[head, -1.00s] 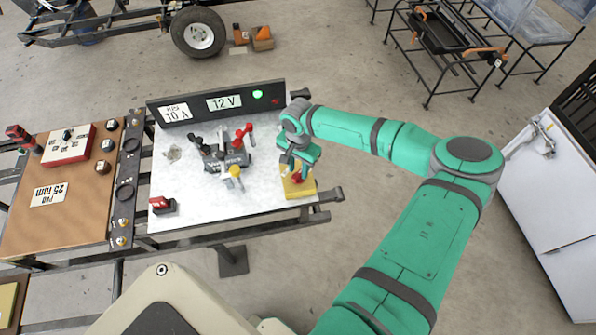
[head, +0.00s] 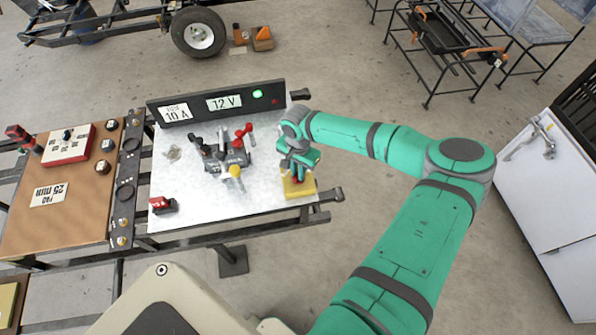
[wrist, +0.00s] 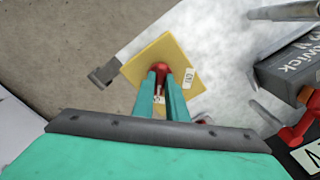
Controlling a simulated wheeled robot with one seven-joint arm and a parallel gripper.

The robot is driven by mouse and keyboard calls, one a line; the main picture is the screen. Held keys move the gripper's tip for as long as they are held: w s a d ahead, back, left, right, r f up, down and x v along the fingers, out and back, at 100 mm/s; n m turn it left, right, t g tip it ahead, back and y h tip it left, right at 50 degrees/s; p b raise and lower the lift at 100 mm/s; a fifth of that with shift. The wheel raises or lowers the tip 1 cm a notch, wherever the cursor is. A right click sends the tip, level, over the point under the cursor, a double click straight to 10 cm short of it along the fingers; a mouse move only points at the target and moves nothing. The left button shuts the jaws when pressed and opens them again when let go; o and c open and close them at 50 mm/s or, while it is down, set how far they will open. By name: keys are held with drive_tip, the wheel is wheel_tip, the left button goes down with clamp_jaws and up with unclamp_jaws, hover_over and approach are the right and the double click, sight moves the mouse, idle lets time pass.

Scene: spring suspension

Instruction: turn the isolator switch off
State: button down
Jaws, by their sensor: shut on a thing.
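The isolator switch is a yellow base (head: 299,189) with a red handle (head: 297,178), at the right front corner of the white panel. In the wrist view its yellow base (wrist: 158,60) lies under my fingers, with a small white label on it. The red handle (wrist: 162,69) shows between my fingers. My gripper (head: 297,166) is over the switch and shut on the red handle; it also shows in the wrist view (wrist: 161,85). My fingers hide most of the handle, and I cannot read the label.
Red and black clamps (head: 234,158) stand left of the switch on the white panel (head: 205,205). A black box (head: 215,102) with a lit green lamp runs along the back.

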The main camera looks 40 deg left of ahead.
drive_tip(key=shift+n, duration=2.3)
drive_tip(key=n, duration=0.4)
drive_tip(key=shift+n, duration=0.3)
drive_tip(key=n, duration=0.8)
drive_tip(key=shift+n, duration=0.5)
drive_tip(key=c, duration=1.8)
unclamp_jaws()
drive_tip(key=shift+o, duration=0.2)
